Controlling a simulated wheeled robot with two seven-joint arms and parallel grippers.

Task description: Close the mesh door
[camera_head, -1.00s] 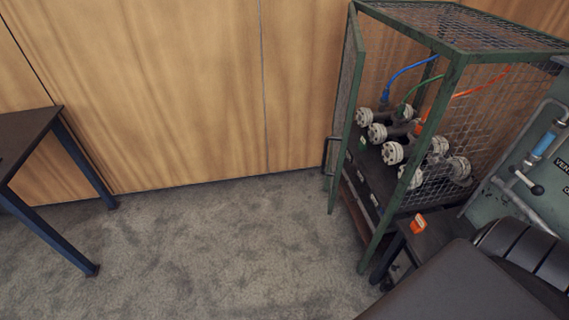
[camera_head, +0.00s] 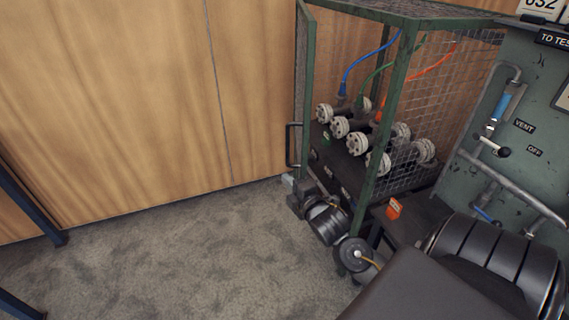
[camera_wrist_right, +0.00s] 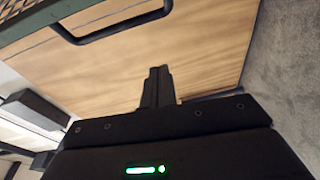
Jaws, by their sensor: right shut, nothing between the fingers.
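The mesh door (camera_head: 309,85) hangs open on the left side of the green cage (camera_head: 397,85), seen nearly edge-on. Its dark handle (camera_head: 290,146) sticks out to the left. The handle also shows at the top of the right wrist view (camera_wrist_right: 112,24), with a bit of green frame and mesh above it. My right gripper (camera_head: 290,181) is just below the handle, near the door's lower end. In the wrist view its fingers (camera_wrist_right: 159,72) are together and empty, apart from the handle and in front of the wood wall. My left gripper is not in view.
Inside the cage are several flanged pipe ends (camera_head: 358,144) with blue, green and orange hoses. A green panel (camera_head: 520,110) with pipes and valves stands at the right. The wood wall (camera_head: 130,110) is close behind the door. The carpet (camera_head: 170,250) at the left is clear.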

